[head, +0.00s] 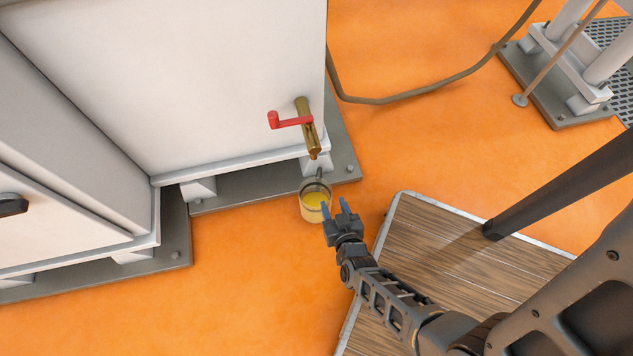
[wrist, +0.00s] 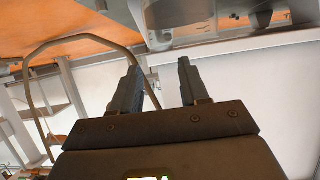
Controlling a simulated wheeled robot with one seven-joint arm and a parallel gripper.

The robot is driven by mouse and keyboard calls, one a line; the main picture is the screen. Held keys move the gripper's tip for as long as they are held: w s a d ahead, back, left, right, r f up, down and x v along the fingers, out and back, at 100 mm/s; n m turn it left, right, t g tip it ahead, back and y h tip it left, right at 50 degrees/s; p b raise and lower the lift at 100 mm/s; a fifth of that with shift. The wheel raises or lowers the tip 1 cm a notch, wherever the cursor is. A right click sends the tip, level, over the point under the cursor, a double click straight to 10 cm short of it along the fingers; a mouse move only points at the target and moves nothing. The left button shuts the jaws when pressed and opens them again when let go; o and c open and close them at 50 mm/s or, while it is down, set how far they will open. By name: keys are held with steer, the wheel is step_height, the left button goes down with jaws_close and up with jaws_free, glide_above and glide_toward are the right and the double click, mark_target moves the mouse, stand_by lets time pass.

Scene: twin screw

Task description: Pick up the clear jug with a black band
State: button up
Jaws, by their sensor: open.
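The clear jug (head: 314,205) with a dark band near its rim stands on the orange floor in the head view, below a brass spout. It holds yellow liquid, and its dark handle points up toward the machine. My gripper (head: 335,207) is open and empty, with its fingertips close to the jug's right side in the picture. I cannot tell whether they touch it.
A white machine (head: 220,80) on a grey base (head: 250,190) stands behind the jug. Its brass spout (head: 308,125) has a red lever (head: 290,120). A wooden platform (head: 440,255) lies at lower right. A hose (head: 410,95) crosses the floor behind. Orange floor left of the jug is clear.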

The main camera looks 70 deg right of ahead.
mark_target(326, 183)
steer(key=b+x, duration=0.1)
steer(key=x, duration=0.3)
steer(key=b+x, duration=0.2)
steer(key=x, duration=0.2)
steer(key=shift+s+f, duration=0.2)
steer(key=shift+s, duration=0.1)
steer(key=shift+w+d, duration=0.2)
steer(key=shift+d, duration=0.1)
steer(key=shift+c, duration=0.3)
jaws_close()
stand_by(0.6)
